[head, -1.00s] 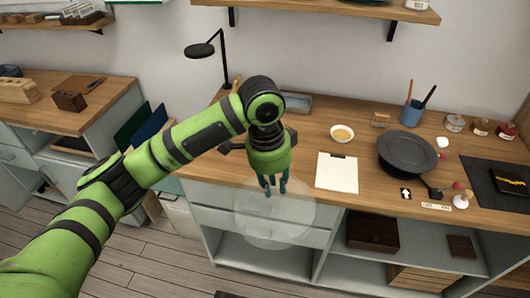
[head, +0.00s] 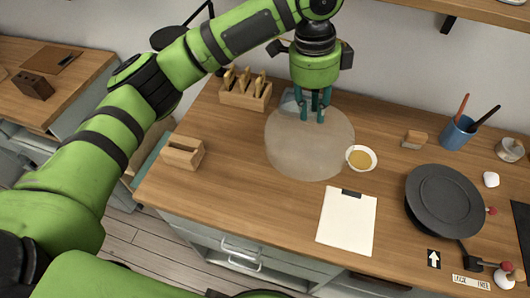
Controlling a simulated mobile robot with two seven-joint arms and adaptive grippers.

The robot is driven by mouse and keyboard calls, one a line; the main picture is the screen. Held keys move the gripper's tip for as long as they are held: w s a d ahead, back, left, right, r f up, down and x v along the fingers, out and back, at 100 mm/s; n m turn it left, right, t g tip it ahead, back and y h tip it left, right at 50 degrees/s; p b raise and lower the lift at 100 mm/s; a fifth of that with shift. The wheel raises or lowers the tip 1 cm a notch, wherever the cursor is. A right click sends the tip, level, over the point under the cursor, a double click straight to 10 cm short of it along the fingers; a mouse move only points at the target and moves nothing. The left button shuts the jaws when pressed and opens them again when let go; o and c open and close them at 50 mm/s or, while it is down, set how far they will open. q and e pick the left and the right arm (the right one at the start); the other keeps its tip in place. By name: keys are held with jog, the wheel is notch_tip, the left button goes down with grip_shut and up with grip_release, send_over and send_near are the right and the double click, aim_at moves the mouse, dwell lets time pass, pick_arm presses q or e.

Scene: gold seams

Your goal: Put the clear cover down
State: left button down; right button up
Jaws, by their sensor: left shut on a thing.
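The clear cover (head: 309,152) is a round, see-through dome, seen in the head view over the back middle of the wooden workbench. My left gripper (head: 313,117) points down and is shut on the clear cover at its upper part. The cover's right edge comes close to a small white bowl of gold-coloured stuff (head: 361,158). I cannot tell whether the cover touches the bench top or hangs just above it. My right gripper is not in view.
A wooden rack with several tools (head: 245,93) stands behind left. An empty wooden holder (head: 183,153) is at the left edge. A clipboard with white paper (head: 346,221), a dark round turntable (head: 444,201) and a blue cup (head: 457,133) are right. Bench surface left of the clipboard is bare (head: 260,210).

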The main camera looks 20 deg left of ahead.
aim_at(275, 135)
pick_arm(q)
jog(key=shift+a, duration=0.2)
jog(key=s+a+f, duration=0.1)
jog(key=a, duration=0.1)
jog(key=s+a+f+p, duration=0.1)
jog(key=a, duration=0.1)
jog(key=s+a+f+p, duration=0.1)
jog(key=s+a, duration=0.1)
jog(key=shift+s+a+f, duration=0.1)
jog(key=shift+f, duration=0.25)
jog(key=s+a+f+p, duration=0.1)
jog(key=a+f+p, duration=0.1)
jog(key=f, duration=0.5)
jog(key=shift+s+a, duration=0.35)
jog(key=shift+a, duration=0.5)
jog(key=c, duration=1.1)
grip_release()
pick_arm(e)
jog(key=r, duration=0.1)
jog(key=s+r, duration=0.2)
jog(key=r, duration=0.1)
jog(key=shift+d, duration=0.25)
pick_arm(q)
jog(key=shift+r, duration=0.15)
